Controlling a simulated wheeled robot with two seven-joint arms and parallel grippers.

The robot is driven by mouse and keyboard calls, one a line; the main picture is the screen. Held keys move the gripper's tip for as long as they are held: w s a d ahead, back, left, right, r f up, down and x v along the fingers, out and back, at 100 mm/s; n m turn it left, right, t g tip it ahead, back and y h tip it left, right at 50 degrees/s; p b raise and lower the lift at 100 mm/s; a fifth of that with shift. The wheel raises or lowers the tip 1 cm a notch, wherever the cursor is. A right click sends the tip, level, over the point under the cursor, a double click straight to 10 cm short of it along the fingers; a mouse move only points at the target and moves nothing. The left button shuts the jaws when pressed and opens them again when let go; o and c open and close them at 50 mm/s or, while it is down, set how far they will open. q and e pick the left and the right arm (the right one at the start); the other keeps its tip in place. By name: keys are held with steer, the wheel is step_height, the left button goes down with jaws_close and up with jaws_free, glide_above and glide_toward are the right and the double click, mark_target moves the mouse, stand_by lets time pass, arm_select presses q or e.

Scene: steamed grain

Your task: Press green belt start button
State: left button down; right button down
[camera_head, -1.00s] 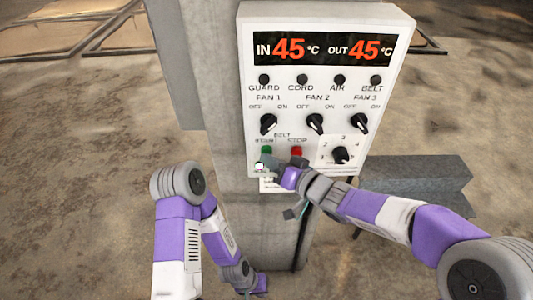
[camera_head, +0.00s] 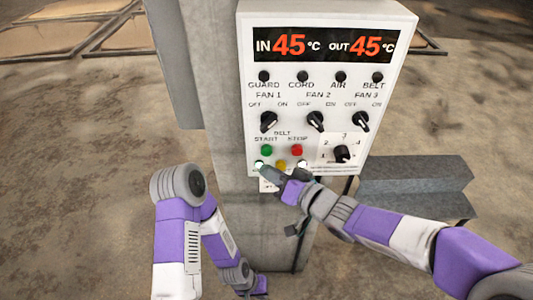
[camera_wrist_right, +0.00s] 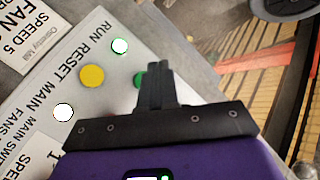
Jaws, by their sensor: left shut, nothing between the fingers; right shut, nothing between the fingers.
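The green belt start button (camera_head: 266,150) is on the white control panel (camera_head: 395,100), under the "START" label, left of the red stop button (camera_head: 297,150). My right gripper (camera_head: 264,170) is shut and empty, in front of the panel's lower edge, just below the green button in the head view. In the right wrist view, its closed fingers (camera_wrist_right: 157,68) partly cover the green button (camera_wrist_right: 140,80); I cannot tell whether they touch it. My left gripper (camera_head: 258,286) is low by the post's foot, shut and empty.
A row below holds a lit run lamp (camera_head: 259,164), a yellow reset button (camera_head: 281,165) and a white button (camera_head: 302,165). Fan knobs (camera_head: 316,121) sit above. A concrete post (camera_head: 225,100) stands behind the panel. A grey metal beam (camera_head: 415,180) lies at right.

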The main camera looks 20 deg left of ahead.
steer(key=shift+s+d, duration=0.2)
steer(key=shift+s, duration=0.45)
steer(key=shift+s+d, duration=0.15)
steer(key=shift+s, duration=0.45)
steer(key=w+d+f+m+h+b, duration=0.1)
steer(key=d+f+m+h+b, duration=0.2)
steer(key=f, duration=0.8)
steer(key=w+d+f+g+h+b, duration=0.15)
steer(key=d+f, duration=0.25)
steer(key=f, duration=0.6)
steer(key=w+d+f+m+t+h+b, duration=0.1)
steer(key=d+f+m+h+b, duration=0.2)
steer(key=f, duration=0.8)
steer(key=s+d+f+g+h+b, duration=0.1)
steer(key=s+d+f+g+b, duration=0.1)
steer(key=s+f, duration=0.3)
steer(key=s+d+f+m+g+b, duration=0.1)
steer(key=s+f, duration=0.5)
steer(key=f, duration=0.6)
steer(key=s+d+f+g+h+b, duration=0.1)
steer(key=s+d+f+g+b, duration=0.3)
steer(key=f, duration=0.5)
steer(key=s+d+b, duration=0.1)
steer(key=s+d, duration=0.1)
steer(key=d, duration=0.1)
steer(key=shift+f+h, duration=0.35)
steer(key=shift+s, duration=0.1)
